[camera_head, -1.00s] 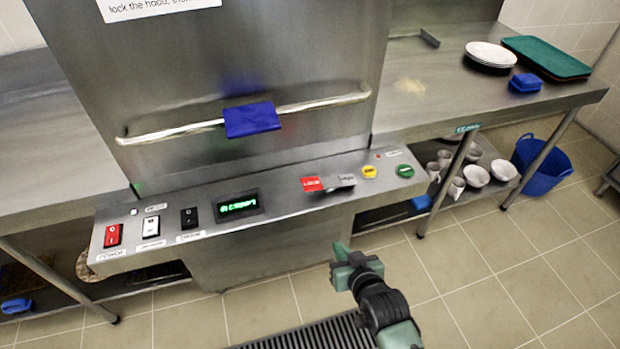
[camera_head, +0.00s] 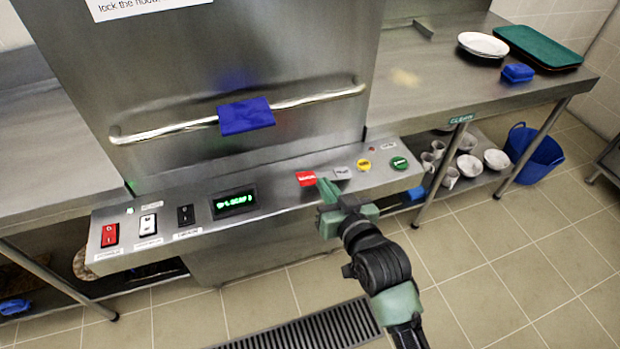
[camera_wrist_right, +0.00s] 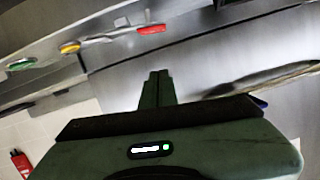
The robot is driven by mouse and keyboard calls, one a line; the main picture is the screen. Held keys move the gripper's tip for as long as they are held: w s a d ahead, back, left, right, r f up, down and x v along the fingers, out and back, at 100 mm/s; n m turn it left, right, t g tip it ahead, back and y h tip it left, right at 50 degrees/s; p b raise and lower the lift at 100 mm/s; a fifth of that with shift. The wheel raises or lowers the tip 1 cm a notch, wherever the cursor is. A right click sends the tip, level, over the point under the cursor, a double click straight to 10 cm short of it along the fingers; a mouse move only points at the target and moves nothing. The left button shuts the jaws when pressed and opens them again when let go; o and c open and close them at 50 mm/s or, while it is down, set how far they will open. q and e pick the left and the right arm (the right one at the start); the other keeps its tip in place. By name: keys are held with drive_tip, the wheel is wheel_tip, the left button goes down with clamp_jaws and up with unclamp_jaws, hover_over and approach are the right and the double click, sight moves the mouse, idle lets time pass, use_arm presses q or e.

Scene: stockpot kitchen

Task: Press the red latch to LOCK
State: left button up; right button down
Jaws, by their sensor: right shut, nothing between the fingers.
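The red latch (camera_head: 306,178) sits on the sloped control panel (camera_head: 270,203) of the steel machine, right of the green display. A small grey label or plate (camera_head: 342,173) is just right of it. In the right wrist view the red latch (camera_wrist_right: 151,30) shows near the top, beyond the fingertips. My right gripper (camera_head: 326,190) is shut and empty, its fingertips just in front of and right of the latch in the head view. In the wrist view its closed fingers (camera_wrist_right: 157,80) point toward the panel. I cannot tell whether they touch it. My left gripper is not in view.
The yellow button (camera_head: 363,165) and green button (camera_head: 399,163) lie right of the latch. A red switch (camera_head: 110,234), a white switch and a black switch are at the panel's left. The floor in front is tiled.

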hover_over(312, 184)
wheel_tip(312, 184, down, 2)
drive_tip(key=shift+f, duration=0.1)
drive_tip(key=f, duration=0.2)
drive_tip(key=shift+s+a+f+p, duration=0.15)
drive_tip(key=shift+a+f+p, duration=0.05)
drive_tip(key=shift+f+p, duration=0.15)
drive_tip(key=shift+f, duration=0.55)
drive_tip(key=shift+s, duration=0.1)
